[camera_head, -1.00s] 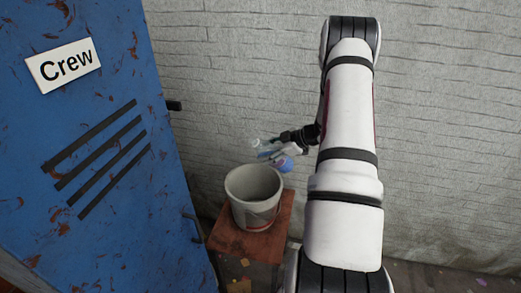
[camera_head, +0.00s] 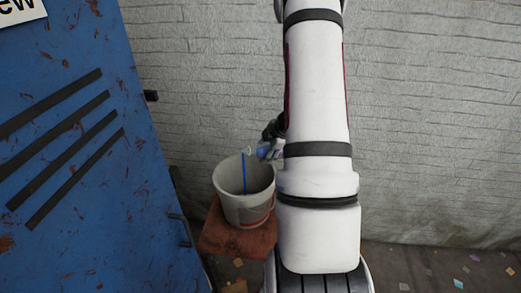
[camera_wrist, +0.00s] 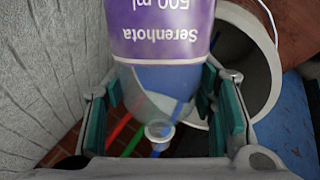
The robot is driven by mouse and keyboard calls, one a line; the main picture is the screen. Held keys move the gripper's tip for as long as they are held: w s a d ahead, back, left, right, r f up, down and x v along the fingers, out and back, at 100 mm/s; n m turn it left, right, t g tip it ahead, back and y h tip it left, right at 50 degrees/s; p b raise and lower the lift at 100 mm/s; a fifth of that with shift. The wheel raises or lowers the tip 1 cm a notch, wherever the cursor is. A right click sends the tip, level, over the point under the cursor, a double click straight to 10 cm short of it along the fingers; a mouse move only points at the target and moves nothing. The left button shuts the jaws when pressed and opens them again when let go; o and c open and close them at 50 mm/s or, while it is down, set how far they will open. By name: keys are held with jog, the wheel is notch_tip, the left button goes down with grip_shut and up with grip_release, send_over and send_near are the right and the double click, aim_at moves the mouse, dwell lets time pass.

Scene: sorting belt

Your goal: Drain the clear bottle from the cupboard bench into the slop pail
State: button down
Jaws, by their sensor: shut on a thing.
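The clear bottle (camera_wrist: 160,32) has a purple label reading Serenhota 500 ml and holds blue liquid. My gripper (camera_wrist: 158,88) is shut on it, teal pads on both sides. In the head view the bottle (camera_head: 263,151) is tilted, with its mouth over the slop pail. A thin blue line, looking like a stream, runs down from near the mouth into the pail. The pail is a pale bucket (camera_head: 245,212); its rim also shows at the right of the wrist view (camera_wrist: 276,55). My arm hides part of my gripper (camera_head: 272,138). The liquid level in the pail cannot be seen.
The pail stands on a rusty red-brown stand (camera_head: 221,240). A scuffed blue locker (camera_head: 75,170) with dark slots is close on the left. A pale brick-patterned wall (camera_head: 440,120) is behind. Thin red and green lines show near the bottle neck in the wrist view.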

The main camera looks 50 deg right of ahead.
jog(key=shift+d+f+g+h+b, duration=0.15)
jog(key=shift+f+g+h+b, duration=0.3)
jog(key=shift+f+b, duration=0.75)
jog(key=h+b, duration=0.1)
jog(key=b, duration=0.2)
jog(key=n+g+h+b, duration=0.1)
jog(key=b, duration=0.2)
jog(key=shift+r+h, duration=0.25)
jog(key=shift+r, duration=0.15)
jog(key=b, duration=0.2)
jog(key=r+g+h+b, duration=0.1)
jog(key=b, duration=0.1)
jog(key=shift+w+a+r+n+h, duration=0.1)
jog(key=shift+w+a+n+h, duration=0.05)
jog(key=shift+a+n+h, duration=0.2)
jog(key=shift+r+g+h+b, duration=0.25)
jog(key=shift+r+h+b, duration=0.2)
jog(key=shift+b, duration=0.55)
jog(key=shift+r, duration=0.1)
dwell(2.1)
